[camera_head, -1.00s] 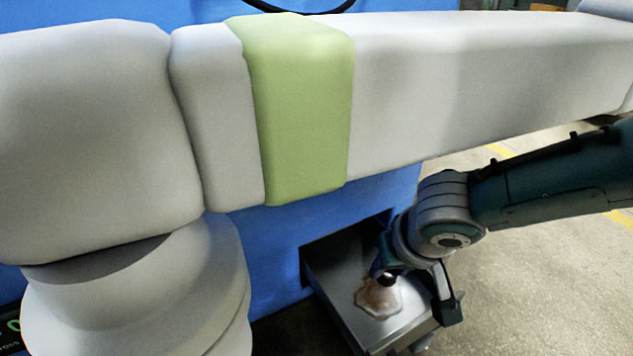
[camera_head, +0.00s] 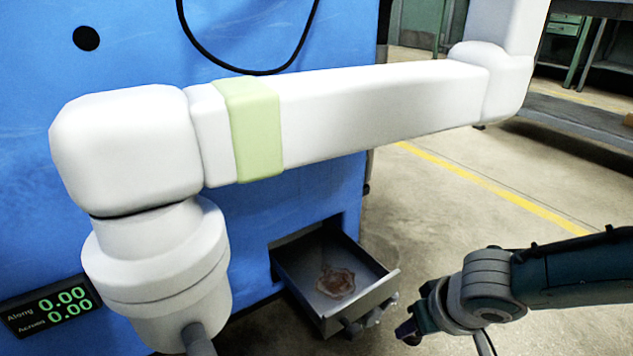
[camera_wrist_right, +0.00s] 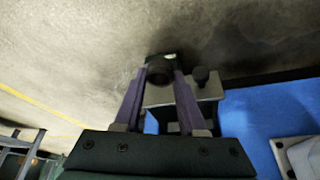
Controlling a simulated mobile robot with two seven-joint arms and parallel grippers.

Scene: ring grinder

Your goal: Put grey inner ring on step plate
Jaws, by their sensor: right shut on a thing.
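My right gripper (camera_head: 408,333) is at the lower right in the head view, just right of the open drawer and clear of its inside. In the right wrist view its two purple fingers (camera_wrist_right: 160,80) are closed on a small dark round thing, which I take to be the grey inner ring (camera_wrist_right: 160,71). Its shape is hard to make out in the shadow. In the head view the ring is too small or hidden to tell. I cannot pick out the step plate in either view. My left gripper is not in view.
The open metal drawer (camera_head: 368,303) sticks out of the blue machine (camera_head: 130,60) and has a brownish patch (camera_head: 335,281) on its floor. A large white arm with a green band (camera_head: 256,130) crosses in front of the machine. The floor (camera_head: 430,210) to the right is clear.

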